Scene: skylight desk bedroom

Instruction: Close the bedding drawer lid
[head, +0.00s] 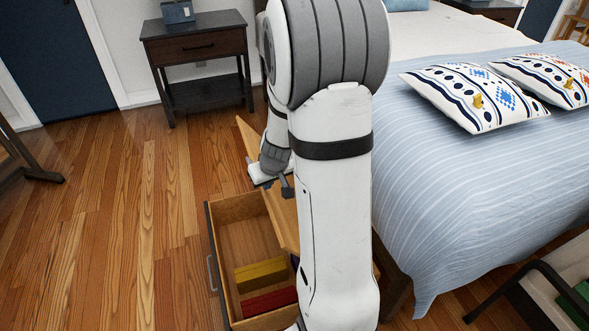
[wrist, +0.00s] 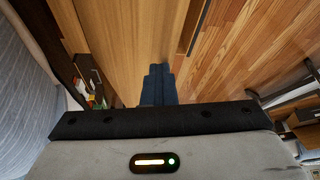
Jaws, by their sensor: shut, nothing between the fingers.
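The bedding drawer (head: 213,262) is pulled out beside the bed, and its inside shows from above. Its wooden lid (head: 283,220) stands raised and tilted over the drawer's bed side, partly hidden by my arm. The lid (wrist: 115,40) fills the upper middle of the wrist view. My gripper (head: 287,188) is at the lid, above the drawer. In the wrist view its dark blue fingers (wrist: 158,70) are together and empty, pointing along the lid's face. I cannot tell whether they touch it. A yellow item (head: 260,274) and a red item (head: 268,301) lie inside the drawer.
The bed (head: 440,200) with patterned pillows (head: 470,97) is on the right. A dark nightstand (head: 197,50) stands at the back. Wooden floor (head: 110,230) is clear left of the drawer. A dark-framed piece with a green item (head: 575,300) is at the lower right.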

